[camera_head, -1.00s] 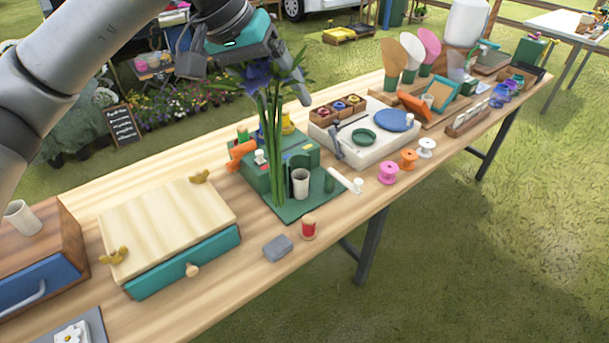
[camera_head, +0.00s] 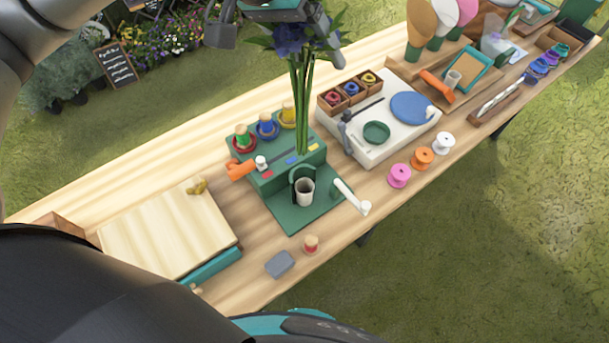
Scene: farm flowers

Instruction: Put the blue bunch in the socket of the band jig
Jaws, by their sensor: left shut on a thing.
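My left gripper (camera_head: 283,36) is at the top of the view, shut on the blue bunch (camera_head: 301,95). The bunch has dark blue flowers and long green stems. It hangs nearly upright, stems down. The green band jig (camera_head: 326,200) stands on the table below. It has a raised block at the back and a pale cup-like socket (camera_head: 304,191) at the front. In the picture the stem ends overlap the back block, above the socket. I cannot tell how high they are over it. My right gripper is not in view.
Blue, green and yellow spools sit on the jig's back; an orange clip (camera_head: 240,170) and a white lever (camera_head: 352,197) stick out at its sides. A wooden-lidded box (camera_head: 170,228) stands left, a white board (camera_head: 385,139) right.

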